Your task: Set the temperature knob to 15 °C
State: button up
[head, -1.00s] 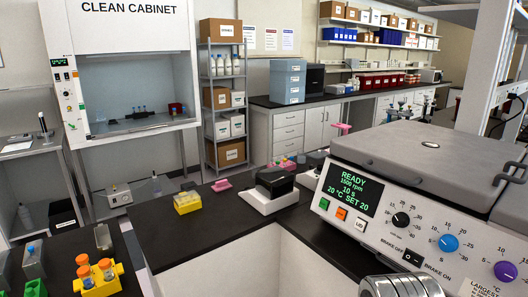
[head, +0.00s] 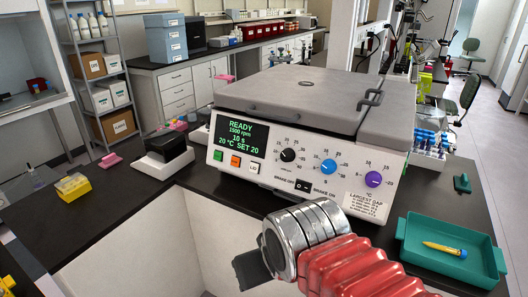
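The centrifuge (head: 310,160) stands on the black bench with its lid down. Its display (head: 240,136) reads READY, 1500 rpm, 10 s, 20 °C SET 20. The purple knob (head: 373,180), above a °C label, is the rightmost of three dials; its exact pointer direction is too small to read. A black knob (head: 288,155) and a blue knob (head: 328,167) sit to its left. My gripper (head: 250,271) shows only as a dark part past the silver wrist, low in front of the bench and apart from the panel. Its fingers cannot be made out.
A teal tray (head: 412,222) with a yellow tube-like item stands right of the centrifuge. A black-and-white device (head: 163,158) and a yellow rack (head: 73,186) stand to the left. A brake switch (head: 303,186) sits below the dials. Open space lies before the panel.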

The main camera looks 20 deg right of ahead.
aim_at(373, 179)
jog(key=z, duration=0.8)
jog(key=k, duration=0.45)
jog(key=z, duration=0.45)
jog(key=i, duration=0.5)
